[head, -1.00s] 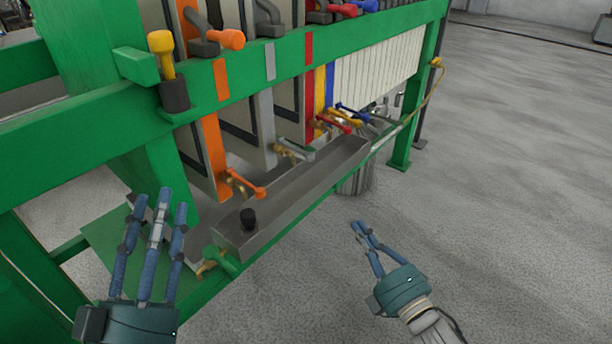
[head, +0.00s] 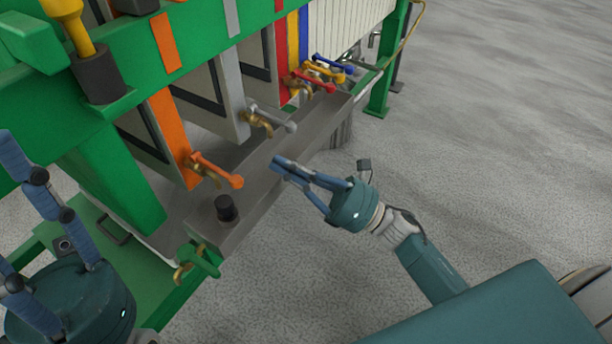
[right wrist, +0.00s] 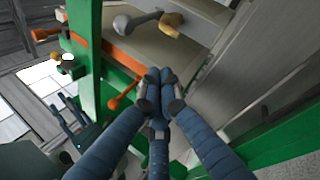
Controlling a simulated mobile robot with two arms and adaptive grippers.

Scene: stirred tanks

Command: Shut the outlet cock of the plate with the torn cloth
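Below the plates, a row of outlet cocks overhangs the trough in the head view. The orange cock (head: 218,171) is nearest, then the grey cock (head: 272,119), the red cock (head: 314,81), the yellow cock (head: 326,68) and the blue cock (head: 334,64). Their handles point outward. I cannot make out a torn cloth on any plate. My right gripper (head: 281,166) is shut and empty, above the trough's outer side, right of the orange handle and below the grey one. The right wrist view shows orange (right wrist: 124,95) and grey (right wrist: 139,20) handles beyond its fingers. My left gripper (head: 40,185) is open at the left edge.
Green frame beams (head: 120,180) stand at left. Open floor (head: 500,150) lies to the right.

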